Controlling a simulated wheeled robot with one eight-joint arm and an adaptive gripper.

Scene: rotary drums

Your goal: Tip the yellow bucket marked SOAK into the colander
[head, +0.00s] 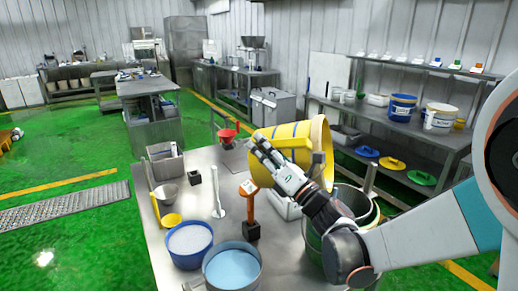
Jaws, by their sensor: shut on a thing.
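The yellow bucket (293,133) with blue bands is tipped far onto its side above the right part of the steel table (190,215). Its wide rim faces right. No SOAK mark can be read from here. My gripper (261,150) is shut on the bucket, its fingers lying against the near side. A round metal vessel (371,216) stands below and right of the bucket, partly hidden by my arm. I cannot tell whether it is the colander. The bucket's contents are hidden, and no flow from it shows.
A blue tub of white stuff (190,240) and a pan of blue liquid (232,268) stand at the front. Shelves (400,135) line the right wall.

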